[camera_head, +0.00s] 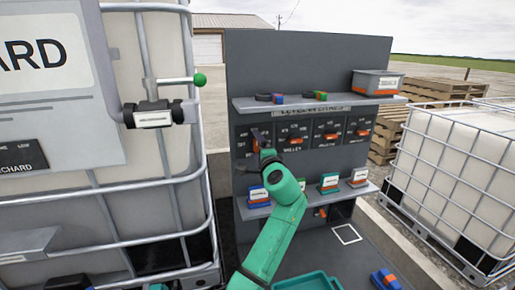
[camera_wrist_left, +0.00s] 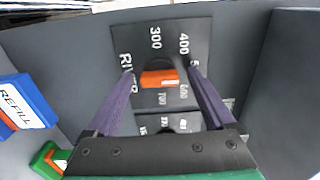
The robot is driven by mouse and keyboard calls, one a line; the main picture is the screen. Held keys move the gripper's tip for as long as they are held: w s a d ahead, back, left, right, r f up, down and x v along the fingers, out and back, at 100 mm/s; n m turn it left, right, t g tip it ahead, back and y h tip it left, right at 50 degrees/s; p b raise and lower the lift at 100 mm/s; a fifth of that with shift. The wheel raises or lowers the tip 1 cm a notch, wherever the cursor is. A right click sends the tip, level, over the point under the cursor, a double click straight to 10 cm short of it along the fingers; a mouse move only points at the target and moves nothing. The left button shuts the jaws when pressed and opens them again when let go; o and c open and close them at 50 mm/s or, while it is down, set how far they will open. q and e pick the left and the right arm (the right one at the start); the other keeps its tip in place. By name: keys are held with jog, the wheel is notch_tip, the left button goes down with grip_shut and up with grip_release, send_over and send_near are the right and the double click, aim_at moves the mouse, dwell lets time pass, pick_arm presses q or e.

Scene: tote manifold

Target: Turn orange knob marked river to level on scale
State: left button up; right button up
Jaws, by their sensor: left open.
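The orange knob (camera_wrist_left: 160,78) sits on a dark dial plate in the left wrist view. White lettering that looks like RIVER runs at its left, partly covered by a finger. Scale numbers including 300 and 400 stand around it. The knob's bar lies nearly level in that view. My left gripper (camera_wrist_left: 160,71) is open, with one purple finger on each side of the knob and gaps visible between. In the head view my left gripper (camera_head: 259,142) is at the leftmost dial of the panel and hides most of it.
More orange knobs (camera_head: 295,141) line the panel to the right. An upper shelf (camera_head: 300,104) holds small blocks and a grey bin (camera_head: 377,83). A lower shelf (camera_head: 325,196) holds labelled blocks. A caged tank (camera_head: 165,130) with a green-handled valve (camera_head: 199,80) stands close at left.

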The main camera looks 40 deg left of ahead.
pick_arm(q)
jog(key=b+v, duration=0.6)
jog(key=v, duration=0.8)
jog(key=shift+d, duration=0.2)
jog(key=shift+s, duration=0.15)
jog(key=shift+d, duration=0.1)
